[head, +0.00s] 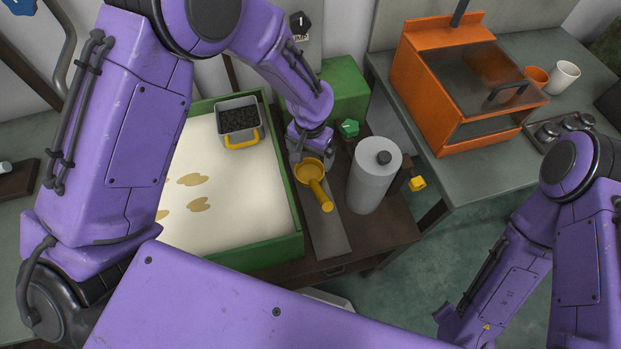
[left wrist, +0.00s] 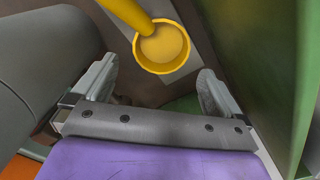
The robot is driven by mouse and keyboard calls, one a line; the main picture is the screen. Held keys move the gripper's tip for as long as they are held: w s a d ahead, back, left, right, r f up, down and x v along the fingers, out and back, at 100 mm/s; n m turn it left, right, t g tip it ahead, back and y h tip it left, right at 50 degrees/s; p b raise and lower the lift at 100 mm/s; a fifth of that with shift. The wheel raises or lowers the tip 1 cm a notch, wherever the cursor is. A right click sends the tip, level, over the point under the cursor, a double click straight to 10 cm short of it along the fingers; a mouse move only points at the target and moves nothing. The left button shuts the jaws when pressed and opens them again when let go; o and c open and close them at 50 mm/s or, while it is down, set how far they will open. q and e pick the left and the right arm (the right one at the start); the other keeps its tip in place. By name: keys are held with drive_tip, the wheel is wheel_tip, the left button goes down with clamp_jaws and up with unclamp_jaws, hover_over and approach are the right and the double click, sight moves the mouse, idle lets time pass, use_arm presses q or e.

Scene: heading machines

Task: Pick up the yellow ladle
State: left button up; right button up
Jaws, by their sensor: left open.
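The yellow ladle (head: 313,178) lies on a grey strip at the right side of the green-framed tray, its bowl toward the back and its handle toward the front right. My left gripper (head: 306,153) is just behind the bowl in the head view. In the left wrist view the ladle (left wrist: 162,48) is ahead of the open left gripper (left wrist: 160,92), with its bowl beyond the gap between the fingers. Nothing is between the fingers. My right arm shows at the right of the head view, but its gripper is out of view.
A grey cylinder (head: 372,180) stands close right of the ladle. The green tray wall (head: 285,185) runs along its left. A green box (head: 345,88) stands behind. A grey bin with black bits (head: 238,122) sits in the tray. An orange machine (head: 430,80) is at the right.

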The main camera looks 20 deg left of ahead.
sight(309, 172)
use_arm(q)
drive_tip(key=f, duration=0.2)
drive_tip(key=f+p, duration=0.1)
drive_tip(key=f, duration=0.2)
drive_tip(key=f+p, duration=0.1)
drive_tip(key=f, duration=0.2)
drive_tip(key=shift+s+a, duration=0.15)
drive_tip(key=shift+s, duration=0.1)
drive_tip(key=shift+f, duration=0.35)
drive_tip(key=c, duration=0.7)
